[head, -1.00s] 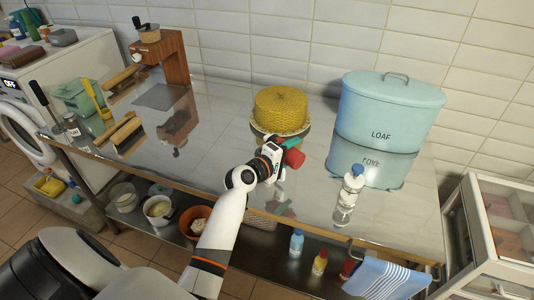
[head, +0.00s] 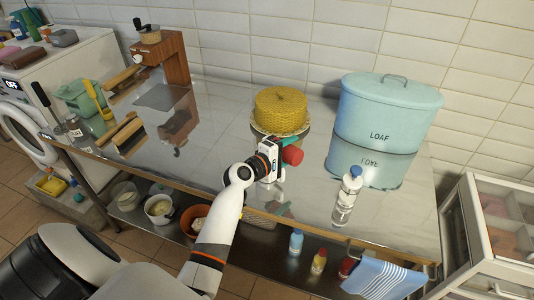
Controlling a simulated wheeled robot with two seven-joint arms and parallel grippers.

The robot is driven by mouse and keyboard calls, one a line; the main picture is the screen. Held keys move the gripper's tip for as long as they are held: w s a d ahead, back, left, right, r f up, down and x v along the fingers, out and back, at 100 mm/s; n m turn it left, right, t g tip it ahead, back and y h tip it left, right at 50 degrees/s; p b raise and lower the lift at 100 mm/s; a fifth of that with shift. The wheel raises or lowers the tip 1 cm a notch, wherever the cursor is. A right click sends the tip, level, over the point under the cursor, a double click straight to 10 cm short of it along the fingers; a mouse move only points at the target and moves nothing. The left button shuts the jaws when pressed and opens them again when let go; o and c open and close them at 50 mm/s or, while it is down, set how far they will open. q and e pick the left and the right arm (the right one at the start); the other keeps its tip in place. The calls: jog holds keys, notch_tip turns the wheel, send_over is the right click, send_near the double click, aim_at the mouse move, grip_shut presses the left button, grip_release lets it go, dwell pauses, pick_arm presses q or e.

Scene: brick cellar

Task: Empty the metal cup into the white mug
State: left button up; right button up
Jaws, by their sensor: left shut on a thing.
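My left gripper (head: 280,155) is above the front middle of the shiny metal counter (head: 225,130), in front of the yellow cake. It is shut, and a red, rounded object (head: 292,156) shows at its fingers. I cannot tell whether this is the metal cup, as the gripper hides part of it. A small white shape shows just under the gripper; I cannot tell whether it is the white mug or part of the gripper. No other metal cup or white mug can be made out. My right gripper is not in view.
A yellow cake (head: 281,107) on a plate is behind the gripper. A blue LOAF bin (head: 388,115) and a clear bottle (head: 346,197) with a blue cap are to the right. A wooden coffee grinder (head: 165,58) is at the back left. The counter's left middle is mostly bare.

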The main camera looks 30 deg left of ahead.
pick_arm(q)
jog(key=shift+a+r+n+p, duration=0.2)
jog(key=shift+r+n+p, duration=0.15)
jog(key=shift+n+p, duration=0.15)
